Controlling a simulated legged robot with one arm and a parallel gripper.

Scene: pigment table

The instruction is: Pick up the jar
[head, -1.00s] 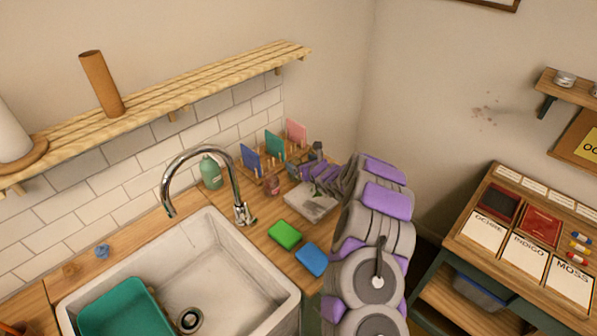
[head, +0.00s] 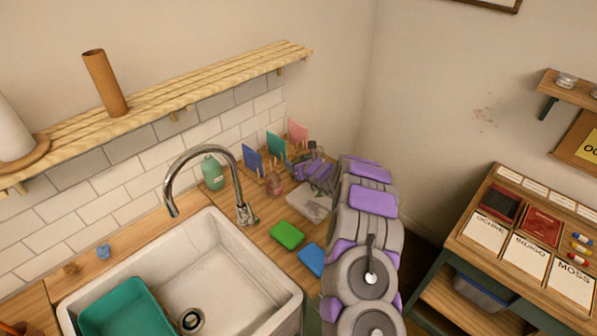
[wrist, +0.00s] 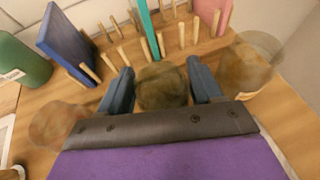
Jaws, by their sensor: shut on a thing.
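A round olive-brown jar (wrist: 161,86) sits between the two dark fingers of my gripper (wrist: 160,90) in the wrist view. My gripper is shut on it, with a finger on each side. Its lower part is partly hidden by the gripper body. In the head view my gripper (head: 292,160) is at the counter's back corner, in front of the rack, and the held jar is hard to make out there. Two more glassy jars stand apart from the fingers: a reddish-brown one (wrist: 62,125) at left and a brown one (wrist: 243,72) at right.
A wooden peg rack (wrist: 125,52) with blue, teal and pink boards is close behind the held jar. A green bottle (head: 213,172), tap (head: 240,190) and sink (head: 285,290) are left. Green (head: 287,235) and blue (head: 312,260) sponges lie in front.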

